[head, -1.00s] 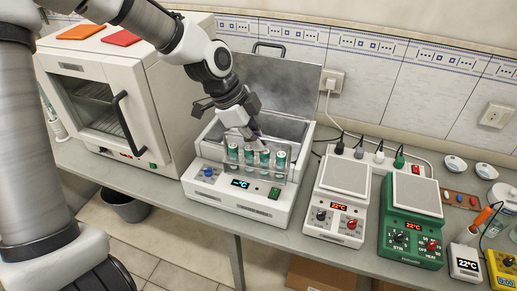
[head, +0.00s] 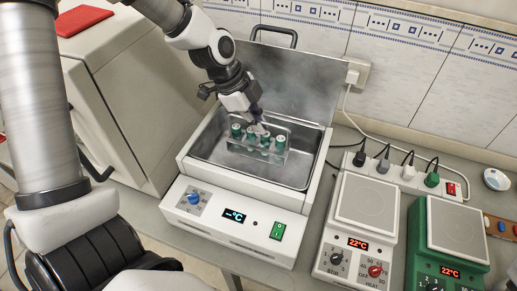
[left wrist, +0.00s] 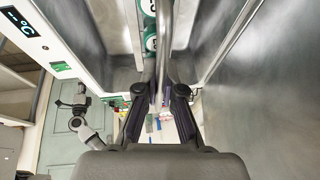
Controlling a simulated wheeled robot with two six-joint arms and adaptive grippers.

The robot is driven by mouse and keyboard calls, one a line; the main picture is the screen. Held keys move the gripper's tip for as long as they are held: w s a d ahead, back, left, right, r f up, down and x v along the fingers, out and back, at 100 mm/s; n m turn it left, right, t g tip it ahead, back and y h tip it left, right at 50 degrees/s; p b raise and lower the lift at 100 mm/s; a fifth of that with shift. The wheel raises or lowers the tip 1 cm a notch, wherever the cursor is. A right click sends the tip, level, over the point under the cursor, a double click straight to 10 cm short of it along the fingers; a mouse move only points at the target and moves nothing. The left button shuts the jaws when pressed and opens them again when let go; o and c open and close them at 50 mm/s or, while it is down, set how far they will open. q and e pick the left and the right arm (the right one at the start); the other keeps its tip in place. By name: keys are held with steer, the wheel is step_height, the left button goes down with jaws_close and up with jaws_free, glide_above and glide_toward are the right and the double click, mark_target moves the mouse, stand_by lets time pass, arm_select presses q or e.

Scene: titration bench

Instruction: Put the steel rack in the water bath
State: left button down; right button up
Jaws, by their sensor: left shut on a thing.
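The steel rack (head: 270,154) holds several green-capped tubes (head: 252,135). It is inside the opening of the white water bath (head: 235,206), over the steel basin. I cannot tell whether it touches the basin floor. My left gripper (head: 260,125) reaches down from above and is shut on the rack at its top. In the left wrist view the fingers (left wrist: 163,100) close around the rack's steel upright (left wrist: 165,35), with tubes (left wrist: 150,25) beside it. The bath's lid (head: 290,75) stands open at the back. My right gripper does not show.
A white oven-like box (head: 125,110) stands close on the left. A white hotplate (head: 365,207) and a green one (head: 455,228) stand to the right. A power strip (head: 405,175) with plugs and cables lies behind them.

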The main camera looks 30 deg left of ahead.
mark_target(254, 140)
arm_select(q)
step_height(254, 140, down, 8)
steer(key=shift+r, duration=0.1)
steer(key=shift+s+r, duration=0.1)
steer(key=shift+f+b, duration=0.2)
steer(key=shift+b, duration=0.2)
steer(key=c, duration=1.3)
jaws_free()
